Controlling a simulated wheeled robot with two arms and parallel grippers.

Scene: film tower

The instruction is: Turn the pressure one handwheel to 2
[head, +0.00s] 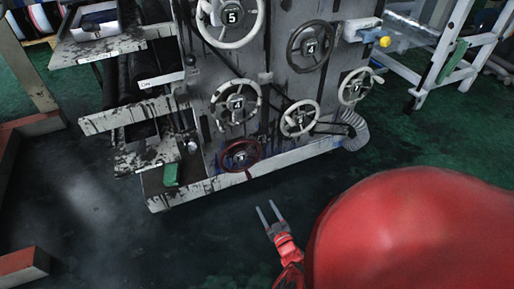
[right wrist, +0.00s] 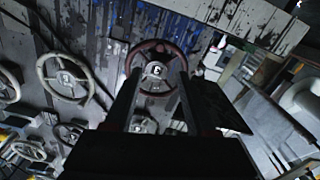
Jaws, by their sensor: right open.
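Several numbered handwheels sit on the grey panel (head: 283,88); no label readable here tells which is pressure one. A dark red handwheel (head: 240,155) is lowest, its number too small to read surely. Above it are a worn white wheel showing 4 (head: 236,104), a white wheel (head: 300,118), and a dark wheel showing 4 (head: 311,46). My right gripper (head: 266,206) is open and empty, below and right of the red wheel, apart from it. In the right wrist view the red wheel (right wrist: 156,68) appears beyond and between the fingers. My left gripper is not in view.
A large white wheel showing 5 (head: 230,18) is at the top, another white wheel (head: 356,86) at the panel's right. The dark floor in front is clear.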

